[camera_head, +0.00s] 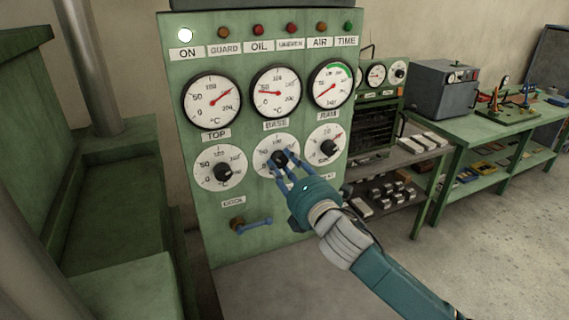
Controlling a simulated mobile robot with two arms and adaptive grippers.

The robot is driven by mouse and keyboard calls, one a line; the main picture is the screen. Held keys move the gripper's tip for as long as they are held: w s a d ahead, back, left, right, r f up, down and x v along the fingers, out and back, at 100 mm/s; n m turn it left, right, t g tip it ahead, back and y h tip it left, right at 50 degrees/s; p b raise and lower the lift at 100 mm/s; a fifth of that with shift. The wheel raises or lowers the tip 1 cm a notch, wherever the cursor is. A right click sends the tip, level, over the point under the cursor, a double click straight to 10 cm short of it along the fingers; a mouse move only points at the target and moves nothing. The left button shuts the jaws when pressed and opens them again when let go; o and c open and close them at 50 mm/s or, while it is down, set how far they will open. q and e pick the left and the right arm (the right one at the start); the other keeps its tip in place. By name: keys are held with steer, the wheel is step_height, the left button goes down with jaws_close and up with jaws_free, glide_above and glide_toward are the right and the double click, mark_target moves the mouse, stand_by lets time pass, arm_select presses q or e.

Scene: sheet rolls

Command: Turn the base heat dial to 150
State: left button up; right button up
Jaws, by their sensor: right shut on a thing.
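The base heat dial (263,142) is the middle one in the lower row on the green control panel (190,125). It has a white face with a black knob at its centre. My right gripper (280,160) is shut on this knob, with its blue fingers covering part of the knob and the lower dial face. The knob's pointer is too hidden to read. Above it, the BASE gauge (277,92) has a red needle pointing left, near the 50 mark. My left gripper is not in view.
Similar dials stand at left (217,168) and right (327,146) of the base dial. A blue-handled lever (253,225) sits low on the panel. Green machinery (100,200) fills the left side. A green workbench (480,130) stands at right, with open floor in front.

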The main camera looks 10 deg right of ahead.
steer(key=m, duration=0.3)
steer(key=m+p, duration=0.1)
steer(key=m, duration=0.1)
steer(key=shift+a+f+m, duration=0.1)
steer(key=shift+f+m, duration=0.15)
steer(key=shift+m, duration=0.05)
steer(key=m+p, duration=0.1)
steer(key=m, duration=0.4)
steer(key=shift+r, duration=0.1)
steer(key=m+p, duration=0.2)
steer(key=m, duration=0.4)
steer(key=shift+r+m+p, duration=0.1)
steer(key=shift+m+p, duration=0.55)
steer(key=shift+m, duration=1.65)
steer(key=o, duration=1.1)
steer(key=shift+o, duration=0.2)
steer(key=shift+s, duration=0.1)
